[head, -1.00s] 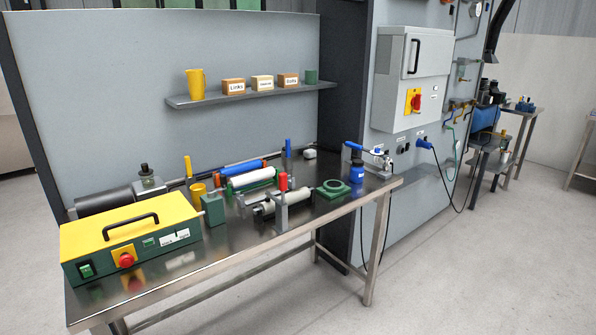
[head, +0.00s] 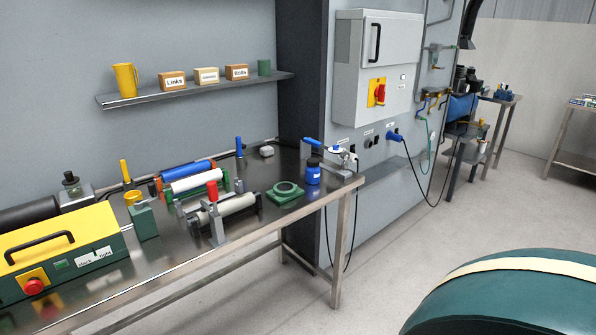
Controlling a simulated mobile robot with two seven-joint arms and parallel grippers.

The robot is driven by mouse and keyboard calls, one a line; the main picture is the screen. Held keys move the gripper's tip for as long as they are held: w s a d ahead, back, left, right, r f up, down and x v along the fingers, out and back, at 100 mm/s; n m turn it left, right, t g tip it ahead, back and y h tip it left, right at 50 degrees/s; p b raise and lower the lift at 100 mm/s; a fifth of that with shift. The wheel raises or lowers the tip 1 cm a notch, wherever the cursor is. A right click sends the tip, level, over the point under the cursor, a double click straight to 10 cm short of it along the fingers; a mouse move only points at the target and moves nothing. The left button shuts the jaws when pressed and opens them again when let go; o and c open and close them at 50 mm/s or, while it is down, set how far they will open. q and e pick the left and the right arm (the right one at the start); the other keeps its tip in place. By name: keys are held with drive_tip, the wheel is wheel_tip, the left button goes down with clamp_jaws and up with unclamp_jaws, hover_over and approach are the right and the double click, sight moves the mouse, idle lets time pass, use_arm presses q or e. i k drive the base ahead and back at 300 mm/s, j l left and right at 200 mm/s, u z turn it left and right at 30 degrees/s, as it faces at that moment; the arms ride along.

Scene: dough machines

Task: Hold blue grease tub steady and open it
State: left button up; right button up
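The blue grease tub (head: 313,175) stands upright near the right end of the steel workbench. It has a dark lid (head: 313,162) on top and a small pale label on its front. The lid appears to be on the tub. Neither of my grippers shows in the head view, so nothing is seen touching the tub.
A green ring-shaped block (head: 285,192) sits left of the tub, and a blue-handled metal device (head: 342,155) stands behind it. Rollers (head: 220,208) and a yellow-green machine box (head: 60,255) fill the left. A large dark green rounded body (head: 510,300) covers the lower right.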

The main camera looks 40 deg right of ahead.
sight(312, 174)
drive_tip(key=l+u, duration=0.2)
drive_tip(key=l, duration=0.35)
drive_tip(key=k+l+u, duration=0.15)
drive_tip(key=l, duration=0.9)
drive_tip(key=k+l+u, duration=0.1)
drive_tip(key=l, duration=0.45)
drive_tip(key=k+l, duration=0.1)
drive_tip(key=l, duration=0.45)
drive_tip(key=l+u, duration=0.1)
drive_tip(key=l, duration=0.4)
drive_tip(key=k, duration=0.05)
